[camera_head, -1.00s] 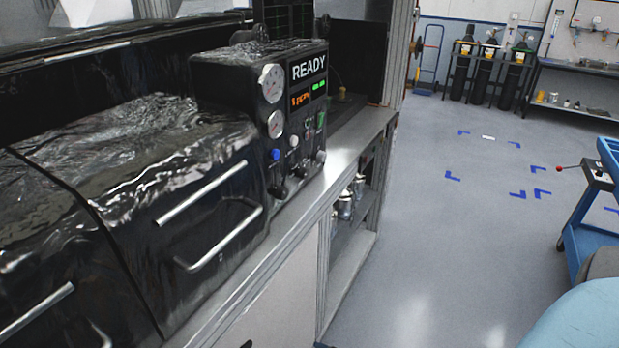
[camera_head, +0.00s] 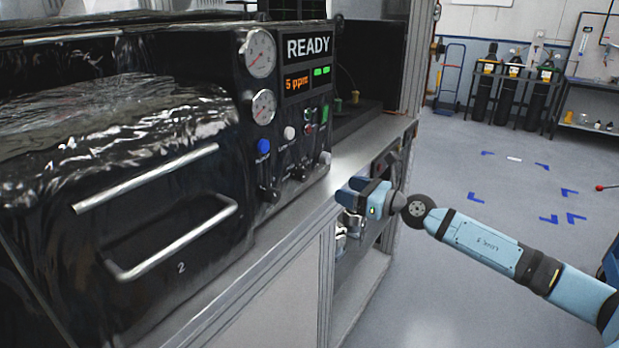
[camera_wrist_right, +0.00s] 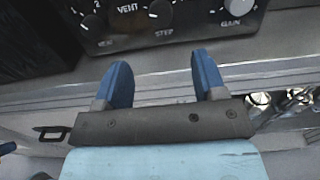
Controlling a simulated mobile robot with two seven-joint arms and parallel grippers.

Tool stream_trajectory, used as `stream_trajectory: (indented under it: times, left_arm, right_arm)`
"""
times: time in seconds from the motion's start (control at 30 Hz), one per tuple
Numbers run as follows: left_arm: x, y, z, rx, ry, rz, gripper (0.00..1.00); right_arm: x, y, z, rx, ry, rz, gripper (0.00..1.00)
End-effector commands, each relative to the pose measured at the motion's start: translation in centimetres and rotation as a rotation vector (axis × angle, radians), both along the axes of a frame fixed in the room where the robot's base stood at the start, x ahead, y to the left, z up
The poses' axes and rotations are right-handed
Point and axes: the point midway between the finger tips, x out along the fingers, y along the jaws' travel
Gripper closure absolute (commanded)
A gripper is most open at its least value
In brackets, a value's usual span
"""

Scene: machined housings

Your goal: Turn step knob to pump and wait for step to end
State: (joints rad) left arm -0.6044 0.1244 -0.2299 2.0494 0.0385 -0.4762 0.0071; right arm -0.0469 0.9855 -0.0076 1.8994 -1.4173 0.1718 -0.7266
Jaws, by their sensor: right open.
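The black control panel (camera_head: 290,120) stands on the bench, its display (camera_head: 308,46) reading READY above an orange 5 ppm. The step knob (camera_wrist_right: 160,10) is the middle dark knob at the top of the right wrist view. STEP is printed below it and VENT to its upper left; its pointer setting is hard to tell. In the head view it is the small middle knob (camera_head: 300,172). My right gripper (camera_head: 352,192) is open and empty at the bench's front edge, below and apart from the panel. Its two blue fingers (camera_wrist_right: 161,70) point toward the step knob. My left gripper is not in view.
A knob marked GAIN (camera_wrist_right: 238,6) and another knob (camera_wrist_right: 92,22) flank the step knob. A foil-covered black chamber with metal handles (camera_head: 160,180) stands left of the panel. Metal fittings (camera_wrist_right: 298,97) lie below the bench edge. The floor to the right is mostly clear.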

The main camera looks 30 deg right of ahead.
Motion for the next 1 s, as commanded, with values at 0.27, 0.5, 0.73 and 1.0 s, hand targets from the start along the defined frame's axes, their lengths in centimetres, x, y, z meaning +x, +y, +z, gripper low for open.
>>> stream_trajectory:
  times: [0.27, 0.5, 0.73, 1.0]
  left_arm:
    - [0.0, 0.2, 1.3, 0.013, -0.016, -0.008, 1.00]
    - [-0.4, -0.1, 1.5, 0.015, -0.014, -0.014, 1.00]
    - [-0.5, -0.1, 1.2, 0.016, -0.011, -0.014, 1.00]
    - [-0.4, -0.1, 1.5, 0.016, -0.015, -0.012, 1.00]
  right_arm:
    - [3.9, 1.6, 0.5, 0.005, -0.002, -0.001, 0.36]
    - [7.8, 3.2, 0.2, 0.007, -0.001, -0.001, 0.36]
    - [10.4, 4.3, 0.1, 0.006, -0.001, -0.001, 0.36]
    - [11.1, 4.6, 0.0, 0.005, 0.001, 0.000, 0.36]
